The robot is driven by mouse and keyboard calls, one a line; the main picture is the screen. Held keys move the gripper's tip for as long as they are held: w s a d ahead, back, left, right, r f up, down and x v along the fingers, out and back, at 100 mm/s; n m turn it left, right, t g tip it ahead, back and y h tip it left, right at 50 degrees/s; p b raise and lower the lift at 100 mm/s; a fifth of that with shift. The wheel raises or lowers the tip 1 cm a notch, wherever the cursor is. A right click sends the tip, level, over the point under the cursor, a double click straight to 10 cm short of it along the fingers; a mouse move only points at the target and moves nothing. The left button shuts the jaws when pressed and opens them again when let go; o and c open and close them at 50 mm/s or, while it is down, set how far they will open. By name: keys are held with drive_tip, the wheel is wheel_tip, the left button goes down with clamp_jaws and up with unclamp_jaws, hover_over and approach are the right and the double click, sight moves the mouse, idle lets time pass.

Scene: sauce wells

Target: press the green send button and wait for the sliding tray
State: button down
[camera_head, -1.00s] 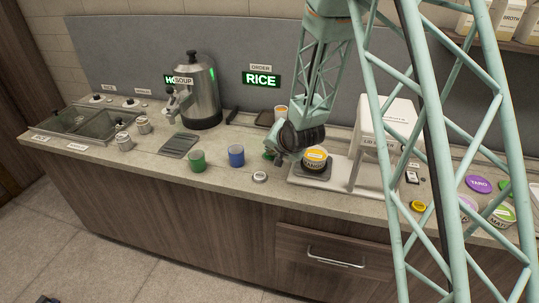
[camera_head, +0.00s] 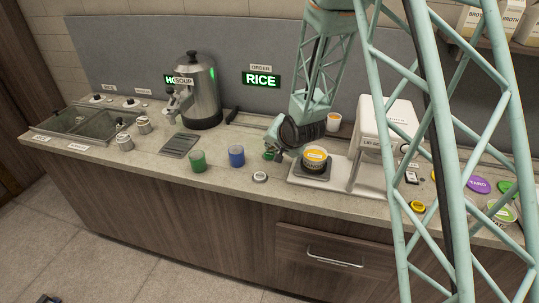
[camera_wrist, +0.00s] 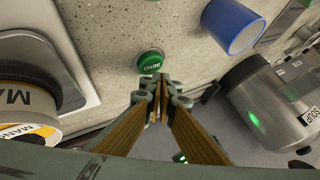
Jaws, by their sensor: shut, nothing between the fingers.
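The green send button (camera_wrist: 150,61) sits on the counter, its label upside down in the wrist view. My gripper (camera_wrist: 158,84) is shut and empty, its tips close to the near edge of the button. I cannot tell whether they touch it or whether it is pressed down. In the head view my gripper (camera_head: 272,150) points down at the counter, between the blue cup and the mango tub. An orange-filled cup (camera_head: 333,121) stands at the back rail, right of my arm. The sliding tray is not clearly visible; my arm may hide it.
A blue cup (camera_head: 236,156) and green cup (camera_head: 197,160) stand left of my gripper. A mango tub (camera_head: 314,160) sits on the pale base (camera_head: 300,178) of the white lid sealer (camera_head: 383,128) at right. A steel soup urn (camera_head: 203,95) stands at back left.

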sight(273, 155)
drive_tip(key=shift+r+p, duration=1.25)
drive_tip(key=shift+r, duration=1.25)
drive_tip(key=s+d+r+n+g+h, duration=0.1)
drive_tip(key=s+d+r+h, duration=0.1)
drive_tip(key=s+d+r, duration=0.85)
drive_tip(key=s+d+r+n+g+h, duration=0.1)
drive_tip(key=s+d+r, duration=0.6)
drive_tip(key=s+r, duration=0.55)
drive_tip(key=s+d+r+n+g, duration=0.1)
drive_tip(key=s+d+r, duration=0.1)
drive_tip(key=s, duration=0.9)
drive_tip(key=s+d+r, duration=0.2)
drive_tip(key=s, duration=0.9)
drive_tip(key=s+d+r+n+g, duration=0.1)
drive_tip(key=s+d+r, duration=0.1)
drive_tip(key=s, duration=0.9)
drive_tip(key=shift+s+n+g, duration=0.25)
drive_tip(key=shift+n+g, duration=0.05)
